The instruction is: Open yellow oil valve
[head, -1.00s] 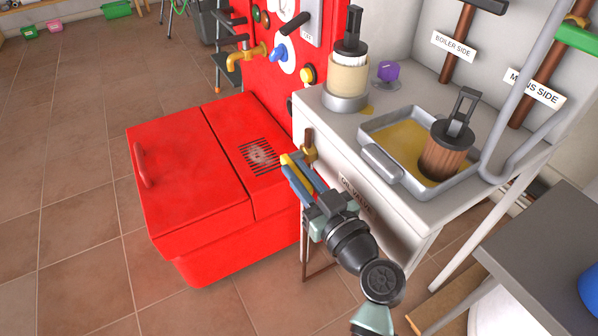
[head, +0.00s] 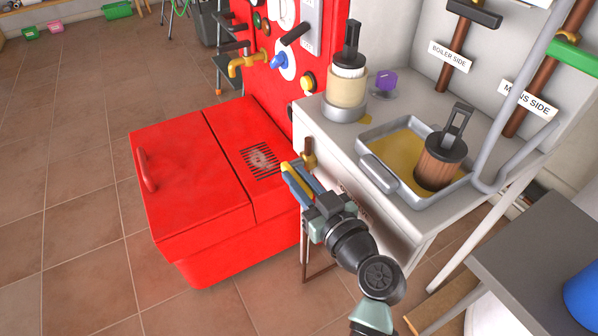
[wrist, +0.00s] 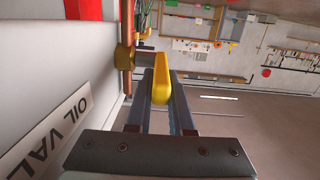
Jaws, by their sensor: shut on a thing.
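The yellow oil valve handle (wrist: 161,82) sits between the two fingers of my gripper (wrist: 160,92) in the wrist view. My gripper is shut on it. The handle joins a brass valve body (wrist: 126,58) on a copper pipe just left of the fingers. In the head view my gripper (head: 298,184) reaches the valve beside the front of the white cabinet. The yellow handle (head: 292,177) shows partly between the bluish fingers, and the brass body (head: 309,159) is just above right. My fingers hide part of the handle.
The oil valve label (wrist: 55,132) is on the cabinet face close to my gripper. A red boiler casing (head: 190,190) stands close on the left. The white cabinet top (head: 318,118) holds an oil tray (head: 378,172) and a jar (head: 346,88). A grey table (head: 530,255) is at right.

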